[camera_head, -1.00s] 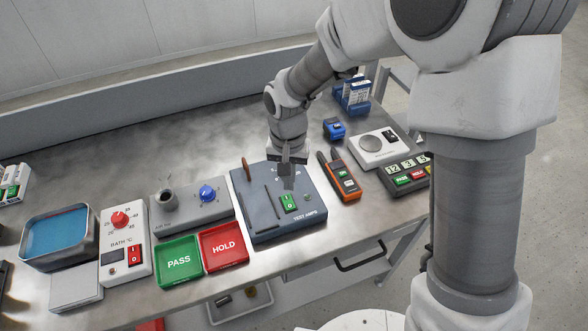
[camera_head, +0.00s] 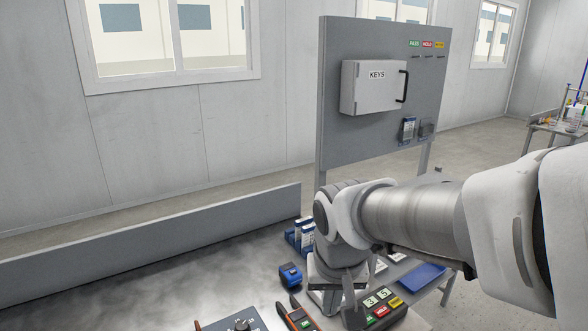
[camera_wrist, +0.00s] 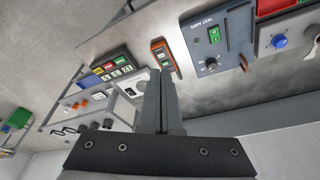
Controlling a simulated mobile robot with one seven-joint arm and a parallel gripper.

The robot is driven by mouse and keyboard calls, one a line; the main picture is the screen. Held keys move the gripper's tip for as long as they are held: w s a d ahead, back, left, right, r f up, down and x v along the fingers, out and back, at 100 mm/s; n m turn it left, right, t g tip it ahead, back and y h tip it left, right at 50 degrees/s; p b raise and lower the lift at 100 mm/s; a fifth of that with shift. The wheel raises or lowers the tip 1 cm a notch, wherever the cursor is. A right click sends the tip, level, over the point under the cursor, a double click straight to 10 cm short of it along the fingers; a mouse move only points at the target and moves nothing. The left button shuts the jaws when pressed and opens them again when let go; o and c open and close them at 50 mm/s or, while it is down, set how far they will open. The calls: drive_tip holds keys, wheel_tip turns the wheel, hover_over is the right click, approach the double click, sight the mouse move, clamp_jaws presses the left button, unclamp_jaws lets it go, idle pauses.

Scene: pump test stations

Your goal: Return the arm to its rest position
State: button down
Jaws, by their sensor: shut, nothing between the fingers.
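My gripper (camera_wrist: 160,85) is shut and empty in the wrist view, its two grey fingers together, with nothing held. In the head view my arm reaches in from the right, over the right end of the metal workbench (camera_head: 235,270). The gripper end hangs low there, in front of the display unit with coloured keys (camera_head: 381,311), and its fingertips are hard to make out. The wrist view shows the grey-blue test unit with a green switch (camera_wrist: 213,37) and the orange clamp meter (camera_wrist: 163,55) beyond the fingers, apart from them.
A blue block-like tool (camera_head: 290,275) and a blue rack (camera_head: 301,236) stand on the bench near my arm. Behind it rises a grey panel with a KEYS cabinet (camera_head: 372,87). Bare bench lies to the left.

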drive_tip(key=s+d+r+t, duration=0.2)
drive_tip(key=s+d+r, duration=0.3)
drive_tip(key=s+d, duration=0.3)
drive_tip(key=shift+s, duration=1.05)
